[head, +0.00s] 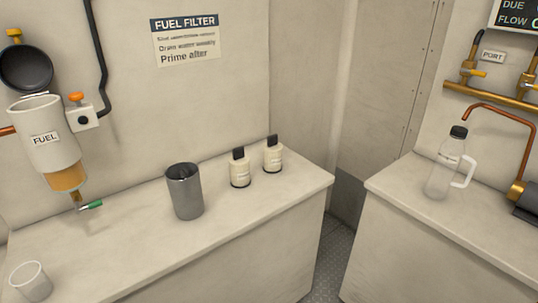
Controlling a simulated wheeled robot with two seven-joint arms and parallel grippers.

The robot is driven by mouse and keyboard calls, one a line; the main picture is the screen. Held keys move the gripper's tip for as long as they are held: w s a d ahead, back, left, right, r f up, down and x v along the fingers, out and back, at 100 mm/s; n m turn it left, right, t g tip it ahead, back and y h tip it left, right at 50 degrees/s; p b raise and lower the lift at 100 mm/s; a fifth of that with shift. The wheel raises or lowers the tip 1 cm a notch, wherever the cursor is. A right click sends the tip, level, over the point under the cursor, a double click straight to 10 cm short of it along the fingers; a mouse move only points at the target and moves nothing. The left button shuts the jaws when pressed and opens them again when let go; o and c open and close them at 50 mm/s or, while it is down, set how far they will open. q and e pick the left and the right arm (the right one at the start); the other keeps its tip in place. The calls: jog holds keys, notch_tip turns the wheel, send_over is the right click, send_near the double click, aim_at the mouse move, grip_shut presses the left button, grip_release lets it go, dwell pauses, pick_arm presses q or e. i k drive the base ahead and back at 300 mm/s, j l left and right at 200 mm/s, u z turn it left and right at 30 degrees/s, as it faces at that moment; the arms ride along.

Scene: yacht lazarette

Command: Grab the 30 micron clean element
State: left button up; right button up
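Two small cream cylinders with black tops stand upright side by side on the left counter, the left one (241,174) a little nearer than the right one (273,159). Both carry small labels that I cannot read, so I cannot tell which, if either, is the 30 micron clean element. A white filter housing marked FUEL (40,138) hangs on the wall at left, with an amber bowl (64,178) below it and a round black lid (26,69) swung up above it. Neither of my grippers is in view.
A dark grey metal canister (185,197) stands left of the cylinders. A translucent cup (30,282) is at the near left of the left counter (130,265).

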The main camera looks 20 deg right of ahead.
aim_at(272, 149)
jog(key=i+l+z, duration=0.35)
jog(key=l, duration=0.15)
jog(key=i+l+z, duration=0.35)
jog(key=k+l, duration=0.1)
jog(key=l, duration=0.05)
